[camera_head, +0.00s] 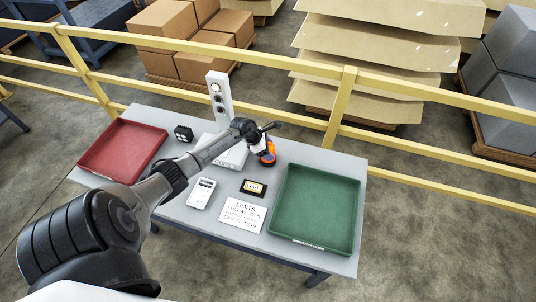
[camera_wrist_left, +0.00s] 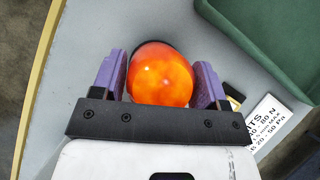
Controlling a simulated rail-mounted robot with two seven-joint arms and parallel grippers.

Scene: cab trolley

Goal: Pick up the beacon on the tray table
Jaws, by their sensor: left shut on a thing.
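The beacon (camera_head: 269,157) has an orange dome and a dark base. It is at the back of the grey table (camera_head: 300,152), between the white device and the green tray. In the left wrist view the orange dome (camera_wrist_left: 160,76) fills the space between two purple fingers. My left gripper (camera_head: 265,149) is shut on the beacon, reaching it from the left over the table. The beacon's underside is hidden, so I cannot tell whether it touches the tabletop. My right gripper is not in view.
A red tray (camera_head: 122,150) is at the table's left, a green tray (camera_head: 316,207) at its right. A signal post (camera_head: 219,98), a white handheld meter (camera_head: 201,193), a small black-and-yellow item (camera_head: 253,188) and a limits card (camera_head: 242,214) lie between. A yellow railing (camera_head: 344,105) runs behind.

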